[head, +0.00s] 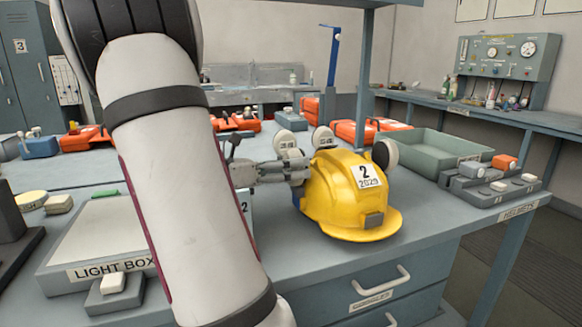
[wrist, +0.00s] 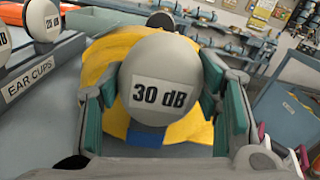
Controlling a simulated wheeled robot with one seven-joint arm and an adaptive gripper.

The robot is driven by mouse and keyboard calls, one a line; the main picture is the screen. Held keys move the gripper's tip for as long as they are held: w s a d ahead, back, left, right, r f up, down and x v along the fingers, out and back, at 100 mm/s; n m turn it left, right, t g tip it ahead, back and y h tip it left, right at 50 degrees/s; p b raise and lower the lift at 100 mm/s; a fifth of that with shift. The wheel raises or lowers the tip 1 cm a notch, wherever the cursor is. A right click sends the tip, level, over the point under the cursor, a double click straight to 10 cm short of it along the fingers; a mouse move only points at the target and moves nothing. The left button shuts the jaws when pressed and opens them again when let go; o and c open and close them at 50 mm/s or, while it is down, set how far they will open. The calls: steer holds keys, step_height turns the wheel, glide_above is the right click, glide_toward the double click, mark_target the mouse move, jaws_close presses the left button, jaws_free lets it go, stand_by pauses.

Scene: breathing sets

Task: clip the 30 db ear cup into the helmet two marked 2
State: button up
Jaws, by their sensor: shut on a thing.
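The yellow helmet two (head: 330,200), with a white label reading 2 and 2029, stands near the front edge of the bench, on something blue. In the wrist view the helmet (wrist: 100,72) lies right behind the held cup. My gripper (head: 300,172) reaches in from the left to the helmet's left side. It is shut on the round grey 30 dB ear cup (wrist: 165,62), whose label faces the wrist camera. The cup overlaps the helmet's side; I cannot tell whether it touches or is clipped. Another round cup (head: 385,153) shows at the helmet's right side.
Other ear cups (head: 323,138) stand behind the helmet; an EAR CUPS rack (wrist: 30,80) shows in the wrist view. A green-grey tray (head: 425,150) and grey blocks (head: 490,190) are to the right. A light box (head: 100,240) lies left, partly behind my arm.

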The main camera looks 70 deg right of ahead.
steer(key=shift+f, duration=0.2)
steer(key=o, duration=1.3)
steer(key=shift+c, duration=0.2)
steer(key=v, duration=1.2)
steer(key=shift+a, duration=0.1)
